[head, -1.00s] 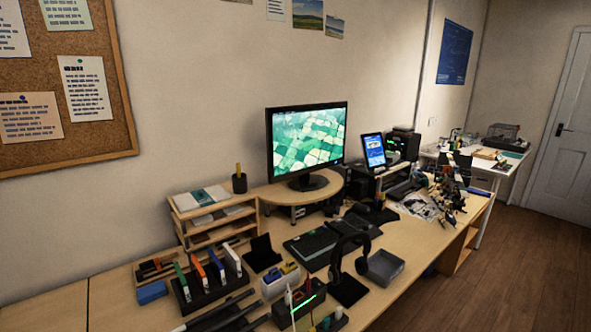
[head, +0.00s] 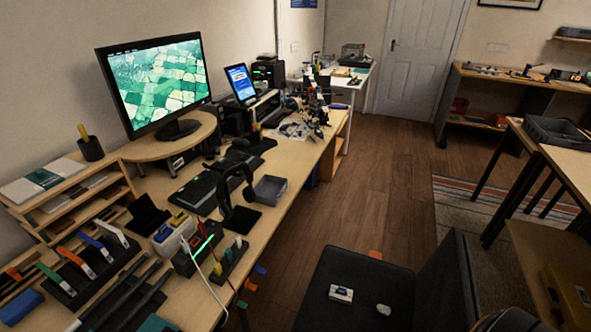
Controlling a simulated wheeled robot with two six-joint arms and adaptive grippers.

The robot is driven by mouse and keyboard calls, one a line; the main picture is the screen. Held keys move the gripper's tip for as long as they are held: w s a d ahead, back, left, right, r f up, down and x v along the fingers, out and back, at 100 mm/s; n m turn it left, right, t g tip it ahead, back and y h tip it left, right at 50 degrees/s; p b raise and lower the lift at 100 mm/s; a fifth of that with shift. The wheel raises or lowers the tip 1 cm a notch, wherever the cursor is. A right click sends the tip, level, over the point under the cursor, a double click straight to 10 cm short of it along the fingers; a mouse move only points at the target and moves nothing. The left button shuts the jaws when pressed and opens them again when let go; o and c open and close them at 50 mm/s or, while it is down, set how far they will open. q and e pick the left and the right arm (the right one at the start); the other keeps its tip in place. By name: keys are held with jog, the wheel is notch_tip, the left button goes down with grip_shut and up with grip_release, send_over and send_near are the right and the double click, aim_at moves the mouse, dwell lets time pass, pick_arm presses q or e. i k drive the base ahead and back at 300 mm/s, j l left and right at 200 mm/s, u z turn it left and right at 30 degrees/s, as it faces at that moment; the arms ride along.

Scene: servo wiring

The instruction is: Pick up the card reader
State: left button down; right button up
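I cannot pick out the card reader with certainty at this size. A small white box-like item (head: 341,293) with a dark patch lies on the seat of a dark chair (head: 375,270) at the bottom. A small pale rounded item (head: 383,309) lies to its right. Several small devices crowd the long desk (head: 283,215), too small to name surely. Neither of my grippers is in the head view.
Another table (head: 570,165) stands at right. Wooden floor (head: 385,185) is open between them.

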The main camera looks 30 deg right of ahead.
aim_at(346, 299)
jog(key=l+z, duration=0.1)
jog(key=z, duration=0.3)
jog(key=l+z, duration=0.15)
jog(key=z, duration=0.25)
jog(key=l+z, duration=0.1)
jog(key=z, duration=0.25)
jog(key=k+l+u, duration=0.3)
jog(key=k+u, duration=0.3)
jog(key=i+l, duration=0.05)
jog(key=i, duration=0.05)
